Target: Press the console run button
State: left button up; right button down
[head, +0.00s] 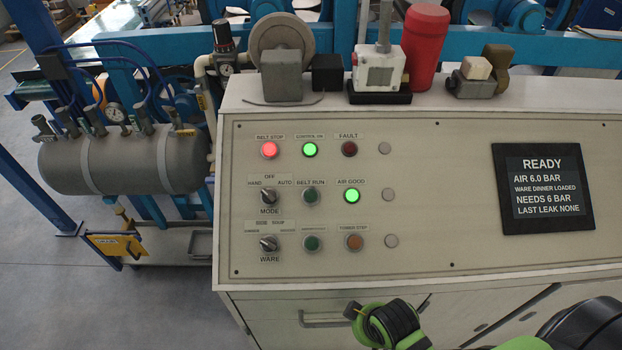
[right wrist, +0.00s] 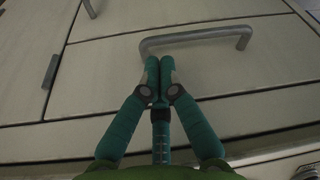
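The console panel (head: 440,240) faces me in the head view. The belt run button (head: 311,195) is a dark green, unlit button in the middle row, between the mode knob (head: 268,197) and the lit green air good lamp (head: 352,195). Nothing covers it. My right gripper (right wrist: 160,70) shows in the right wrist view with its teal fingertips together and nothing between them. It is in front of the cabinet face below the panel, near a metal handle (right wrist: 195,38). Green and black parts of my arm show at the head view's bottom edge. My left gripper is not in view.
The belt stop button (head: 269,150) glows red; the control lamp (head: 310,150) glows green. A dark green button (head: 311,243) sits below belt run, beside an orange one (head: 354,242). The screen (head: 542,187) reads READY, AIR 6.0 BAR. A grey tank (head: 120,163) stands left.

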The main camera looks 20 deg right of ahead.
jog(key=w+a+r+n+t, duration=0.1)
jog(key=w+r, duration=0.2)
jog(key=r, duration=0.1)
jog(key=w+a+r+t+y+p, duration=0.1)
jog(key=w+a+r, duration=0.1)
jog(key=r, duration=0.3)
jog(key=w+a+r+n+t, duration=0.1)
jog(key=w+r, duration=0.3)
jog(key=shift+w+a+r+n+y, duration=0.2)
jog(key=shift+w+a+n+y, duration=0.1)
jog(key=shift+y, duration=0.1)
jog(key=w+a+r+n+t+y+p, duration=0.1)
jog(key=w+a+r+n+y, duration=0.15)
jog(key=w+r, duration=0.2)
jog(key=w+a+r+n+t+y, duration=0.1)
jog(key=w+a+r+n+t, duration=0.15)
jog(key=r, duration=0.35)
pick_arm(q)
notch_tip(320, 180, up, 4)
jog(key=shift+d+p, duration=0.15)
jog(key=shift+p, duration=0.3)
pick_arm(e)
jog(key=w+d+r+n+g+y, duration=0.1)
jog(key=d+r+y, duration=0.1)
jog(key=d+r, duration=0.2)
jog(key=shift+w+d+r, duration=0.3)
jog(key=shift+w+r, duration=0.05)
jog(key=shift+r, duration=0.55)
